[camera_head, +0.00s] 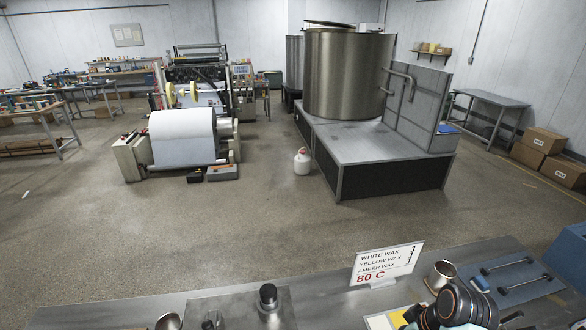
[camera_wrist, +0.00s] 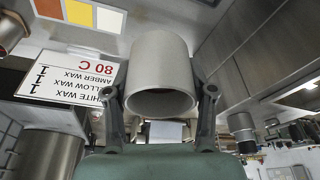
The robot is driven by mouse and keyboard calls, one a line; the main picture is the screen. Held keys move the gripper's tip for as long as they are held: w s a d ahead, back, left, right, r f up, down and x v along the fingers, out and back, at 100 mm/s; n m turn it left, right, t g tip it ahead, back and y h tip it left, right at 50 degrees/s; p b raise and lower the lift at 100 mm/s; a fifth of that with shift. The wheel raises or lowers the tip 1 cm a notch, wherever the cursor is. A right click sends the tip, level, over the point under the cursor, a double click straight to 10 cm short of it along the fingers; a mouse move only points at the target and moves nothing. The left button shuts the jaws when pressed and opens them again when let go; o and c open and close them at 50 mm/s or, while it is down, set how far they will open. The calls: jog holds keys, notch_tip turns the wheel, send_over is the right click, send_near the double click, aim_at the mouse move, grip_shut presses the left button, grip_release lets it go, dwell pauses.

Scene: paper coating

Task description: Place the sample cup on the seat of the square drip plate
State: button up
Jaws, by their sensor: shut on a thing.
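In the wrist view my gripper (camera_wrist: 160,95) is shut on a pale grey sample cup (camera_wrist: 162,70), one finger on each side. The view is upside down, and the cup's open mouth faces the camera's lower side, so the cup looks about upright. I cannot make out my gripper or this cup in the head view. A square grey slab (camera_head: 205,304) on the front bench, at the bottom of the head view, may be the drip plate. Its seat cannot be told apart. A black-topped metal cylinder (camera_head: 268,296) stands there; it seems to show in the wrist view (camera_wrist: 242,125).
A wax sign (camera_head: 388,264) stands on the bench, also left in the wrist view (camera_wrist: 70,83). Colour cards (camera_wrist: 80,12) lie near the sign.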

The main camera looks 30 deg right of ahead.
jog(key=w+a+r+p, duration=0.2)
jog(key=w+a+p, duration=0.1)
jog(key=w+a, duration=0.55)
jog(key=w+a+r+p, duration=0.2)
jog(key=w+a, duration=0.3)
jog(key=a, duration=0.6)
jog(key=w+a+r+m+p, duration=0.1)
jog(key=w+a+p, duration=0.1)
jog(key=a, duration=0.7)
jog(key=w+a+r+p, duration=0.1)
jog(key=w+a, duration=0.1)
jog(key=a, duration=0.8)
jog(key=s+f, duration=0.1)
jog(key=s, duration=0.1)
jog(key=s+f, duration=0.1)
jog(key=s, duration=0.5)
jog(key=shift+s+d+f, duration=0.1)
jog(key=shift+s+f, duration=0.1)
jog(key=shift+f, duration=0.2)
jog(key=shift+w, duration=0.1)
